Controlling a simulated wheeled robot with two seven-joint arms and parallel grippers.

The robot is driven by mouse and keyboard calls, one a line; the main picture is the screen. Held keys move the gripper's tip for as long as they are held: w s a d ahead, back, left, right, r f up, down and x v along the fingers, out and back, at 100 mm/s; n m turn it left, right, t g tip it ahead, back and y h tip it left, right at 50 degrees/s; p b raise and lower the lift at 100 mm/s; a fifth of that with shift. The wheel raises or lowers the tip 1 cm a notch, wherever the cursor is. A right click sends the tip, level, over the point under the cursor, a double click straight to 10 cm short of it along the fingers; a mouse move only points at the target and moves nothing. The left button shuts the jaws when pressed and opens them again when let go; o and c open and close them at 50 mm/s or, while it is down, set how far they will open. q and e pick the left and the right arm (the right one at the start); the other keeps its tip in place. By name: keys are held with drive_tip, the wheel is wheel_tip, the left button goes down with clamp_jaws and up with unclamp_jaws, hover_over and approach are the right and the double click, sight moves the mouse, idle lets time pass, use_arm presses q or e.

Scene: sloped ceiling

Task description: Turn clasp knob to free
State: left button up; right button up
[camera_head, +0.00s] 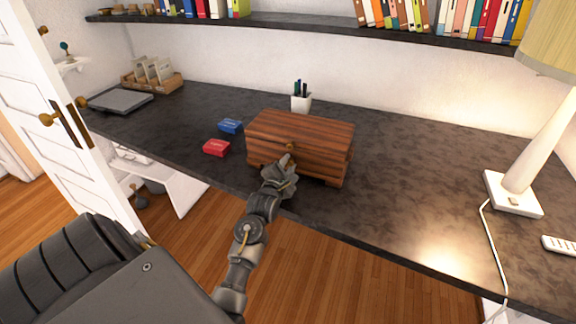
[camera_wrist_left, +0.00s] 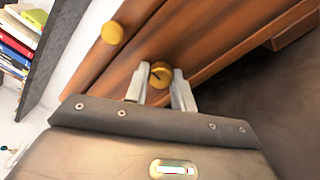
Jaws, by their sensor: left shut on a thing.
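A striped wooden box (camera_head: 305,135) stands closed on the dark desk, with its front towards me. Its brass clasp knob (camera_wrist_left: 160,74) sits on the front, between the two fingers of my left gripper (camera_wrist_left: 160,88). In the head view the left gripper (camera_head: 288,160) reaches the middle of the box's front, and the fingers hide most of the clasp. The gripper is shut on the knob. A second round brass knob (camera_wrist_left: 113,33) is on the lid, apart from the fingers. My right gripper is not in view.
A red card box (camera_head: 216,147) and a blue card box (camera_head: 230,126) lie left of the wooden box. A white pen cup (camera_head: 301,103) stands behind it. A lamp (camera_head: 514,192) stands at the right. The desk (camera_head: 410,170) between is clear.

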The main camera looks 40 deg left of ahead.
use_arm(q)
drive_tip(key=m+p, duration=0.2)
drive_tip(key=m, duration=0.1)
drive_tip(key=shift+r, duration=0.15)
drive_tip(key=m+p, duration=0.2)
drive_tip(key=m, duration=0.3)
drive_tip(key=shift+p, duration=0.35)
drive_tip(key=m+p, duration=0.2)
drive_tip(key=m, duration=0.3)
drive_tip(key=m+p, duration=0.1)
drive_tip(key=m, duration=0.3)
drive_tip(key=shift+d+m, duration=0.1)
drive_tip(key=shift+m, duration=0.5)
drive_tip(key=o, duration=1)
